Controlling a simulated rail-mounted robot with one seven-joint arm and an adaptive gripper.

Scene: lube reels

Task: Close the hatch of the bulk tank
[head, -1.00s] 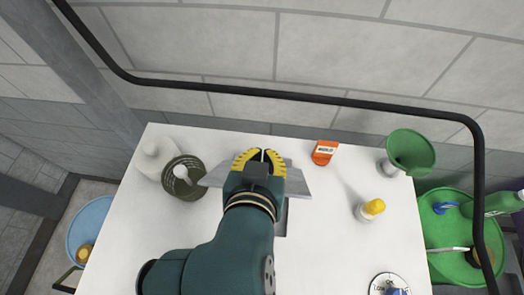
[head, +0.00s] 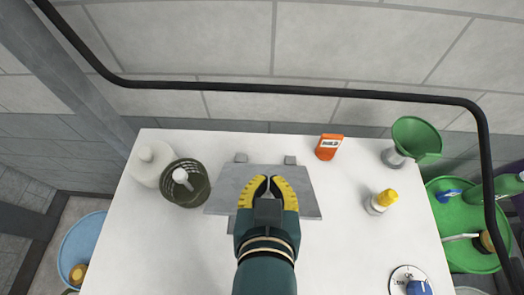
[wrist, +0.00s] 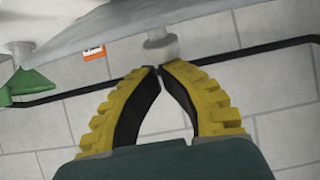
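The hatch is a flat grey plate (head: 230,190) on the white top of the bulk tank (head: 330,265), with two hinges along its back edge. It looks wider towards the front and seems tilted up, partly open. A grey rim piece (head: 233,226) shows below its front edge. My gripper (head: 269,179) is over the middle of the hatch in the head view, its yellow and black fingers brought together at the tips with nothing visible between them. In the wrist view, the fingertips (wrist: 158,70) meet just short of a pale rounded part (wrist: 161,46). Contact with the hatch cannot be told.
A dark basket (head: 187,190) and white jug (head: 150,163) stand left. An orange box (head: 328,147), green funnel (head: 417,138), yellow-capped bottle (head: 382,201) and dial (head: 408,278) are right. A black rail (head: 300,92) crosses behind. Front white surface is partly clear.

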